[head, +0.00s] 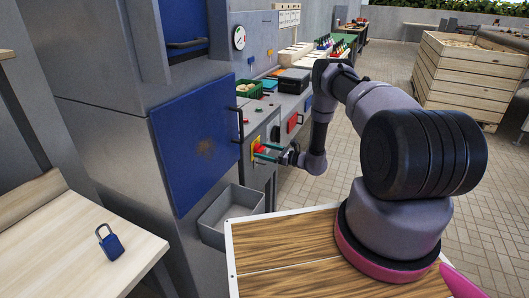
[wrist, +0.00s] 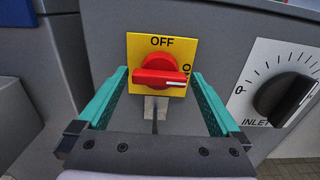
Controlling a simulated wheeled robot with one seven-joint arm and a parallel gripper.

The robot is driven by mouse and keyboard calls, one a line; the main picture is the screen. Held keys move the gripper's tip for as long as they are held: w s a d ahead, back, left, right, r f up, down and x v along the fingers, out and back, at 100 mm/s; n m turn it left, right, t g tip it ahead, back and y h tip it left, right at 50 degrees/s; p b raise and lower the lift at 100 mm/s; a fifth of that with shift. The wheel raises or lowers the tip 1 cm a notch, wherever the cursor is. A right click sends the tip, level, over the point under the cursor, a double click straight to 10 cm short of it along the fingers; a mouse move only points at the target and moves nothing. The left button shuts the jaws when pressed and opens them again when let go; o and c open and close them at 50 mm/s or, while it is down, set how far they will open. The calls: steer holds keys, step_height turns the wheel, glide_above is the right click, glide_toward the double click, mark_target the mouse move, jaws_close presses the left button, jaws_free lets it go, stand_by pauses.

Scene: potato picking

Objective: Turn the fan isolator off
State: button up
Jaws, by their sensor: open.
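The isolator switch is a red rotary knob (wrist: 160,78) on a yellow plate (wrist: 140,45), on a grey panel front. OFF is printed at the plate's top, and ON, turned sideways, at its right. The knob's handle lies level, its white mark pointing right toward ON. In the head view the yellow plate (head: 257,142) is partly hidden by my gripper (head: 266,151). In the wrist view my gripper (wrist: 160,75) is open, its green fingers left and right of the knob with gaps visible. I cannot tell how deep the fingertips reach.
A black INLET dial (wrist: 284,98) is right of the plate. A metal tab (wrist: 155,107) sits below the knob. A blue padlock (head: 110,242) lies on the wooden table at left. A blue door (head: 195,145) is left of the switch.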

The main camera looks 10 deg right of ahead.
steer(key=shift+a, duration=0.1)
steer(key=c, duration=1.2)
steer(key=n, duration=0.4)
steer(key=shift+n, duration=0.4)
steer(key=n, duration=0.9)
steer(key=shift+n, duration=2)
steer(key=shift+f, duration=0.1)
